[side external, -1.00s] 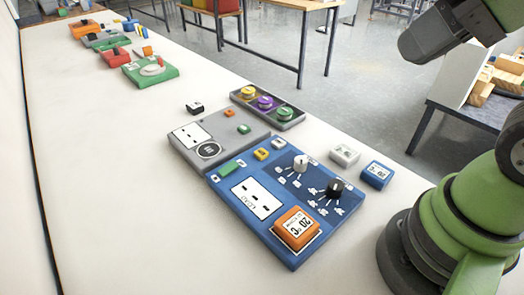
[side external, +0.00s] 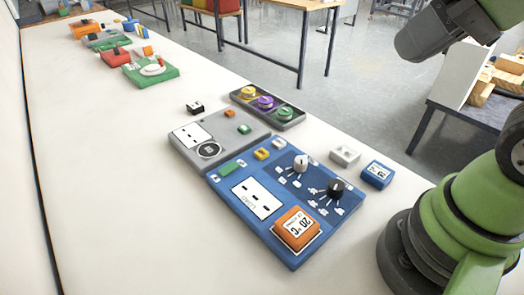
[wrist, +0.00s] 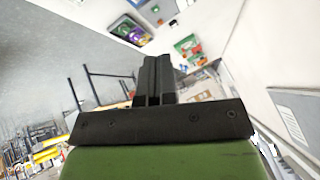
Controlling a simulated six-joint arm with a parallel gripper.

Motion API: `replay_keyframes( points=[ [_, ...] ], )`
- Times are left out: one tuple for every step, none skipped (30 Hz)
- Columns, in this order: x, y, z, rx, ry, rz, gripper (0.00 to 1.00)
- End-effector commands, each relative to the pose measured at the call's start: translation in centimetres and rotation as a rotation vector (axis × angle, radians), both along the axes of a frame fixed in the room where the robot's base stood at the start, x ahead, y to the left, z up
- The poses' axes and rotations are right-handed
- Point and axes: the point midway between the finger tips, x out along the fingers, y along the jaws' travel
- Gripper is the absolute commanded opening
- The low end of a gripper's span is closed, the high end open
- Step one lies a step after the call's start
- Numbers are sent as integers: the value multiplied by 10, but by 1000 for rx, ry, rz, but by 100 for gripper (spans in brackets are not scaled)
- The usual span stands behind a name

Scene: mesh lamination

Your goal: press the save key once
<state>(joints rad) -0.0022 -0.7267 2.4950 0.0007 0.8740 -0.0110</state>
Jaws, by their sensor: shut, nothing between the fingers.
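A blue panel (side external: 265,238) lies on the white bench, with a white display (side external: 257,199), two knobs and an orange block (side external: 297,228) on it. A green key (side external: 232,168), a yellow key (side external: 262,154) and a white key (side external: 278,144) sit along its far edge. The grey panel (side external: 188,154) behind it carries a small orange key (side external: 229,113) and a green key (side external: 244,129). Key lettering is too small to read, so I cannot tell which is the save key. My gripper (wrist: 154,60) shows in the wrist view, shut and empty, apart from the panels.
A dark tray (side external: 288,123) with yellow, purple and green round pieces lies behind the panels. A white block (side external: 344,156), a blue block (side external: 377,174) and a black-and-white block (side external: 195,107) stand loose nearby. The bench's left side is clear. Green and red items lie farther back.

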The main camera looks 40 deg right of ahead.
Motion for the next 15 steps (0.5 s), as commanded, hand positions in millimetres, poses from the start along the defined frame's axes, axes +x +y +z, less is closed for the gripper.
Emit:
replay_keyframes(
  points=[
    [6,-1,-1,-18,0,14,0],
    [11,-2,-1,-35,-3,26,0],
    [18,-3,-2,-61,-9,47,0],
    [25,-4,-4,-84,-13,65,0],
    [32,-5,-5,-110,-18,85,0],
    [43,-6,-7,-147,-29,116,0],
    [52,-7,-9,-178,-35,143,0],
    [61,-8,-12,-208,-43,169,0],
    [73,-8,-16,-249,-54,207,0],
    [82,-8,-19,-280,-63,236,0],
    [91,-8,-22,-309,-72,266,0],
    [102,-8,-27,-350,-83,306,0],
    [110,-8,-32,-380,-93,336,0],
    [118,-7,-37,-407,-101,366,0],
    [129,-6,-43,-446,-113,408,0]
  ],
)
